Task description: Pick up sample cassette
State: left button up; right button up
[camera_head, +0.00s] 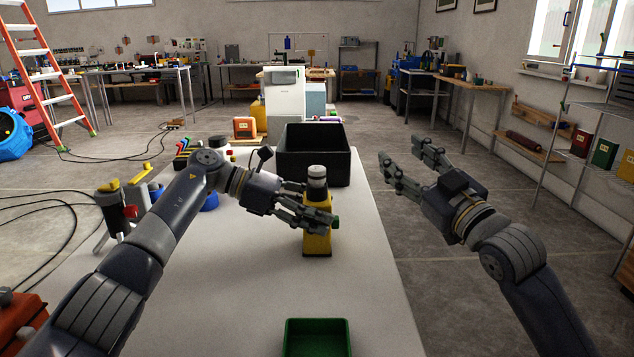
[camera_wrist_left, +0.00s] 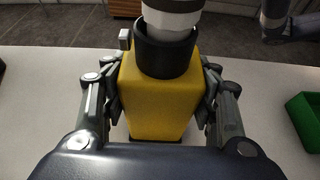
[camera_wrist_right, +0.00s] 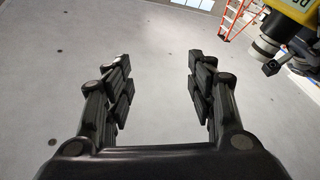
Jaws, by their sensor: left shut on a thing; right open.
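A yellow block-shaped thing (camera_head: 317,243) with a black collar and a grey-white cap stands upright on the white table; it seems to be the sample cassette, but I cannot be sure. It also fills the middle of the left wrist view (camera_wrist_left: 160,98). A green knob shows on its right side in the head view. My left gripper (camera_head: 316,212) is shut on it, with fingers along both sides. Its base looks to be on or very near the table. My right gripper (camera_head: 406,168) is open and empty, off the table's right edge; its fingers show apart (camera_wrist_right: 160,85).
A green tray (camera_head: 316,342) lies at the near edge of the table (camera_head: 220,290). A black bin (camera_head: 310,170) stands behind the yellow thing. Bottles and tools (camera_head: 112,205) stand at the table's left side. The table between the tray and the yellow thing is clear.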

aim_at(323, 172)
jog(key=s+a+f+g+y, duration=0.35)
jog(key=s+a+g, duration=0.25)
jog(key=a, duration=0.2)
jog(key=x, duration=1.1)
jog(key=shift+w+a+r, duration=0.2)
jog(key=shift+w+r, duration=0.1)
jog(key=shift+r, duration=0.05)
jog(key=shift+c, duration=0.2)
jog(key=c, duration=0.9)
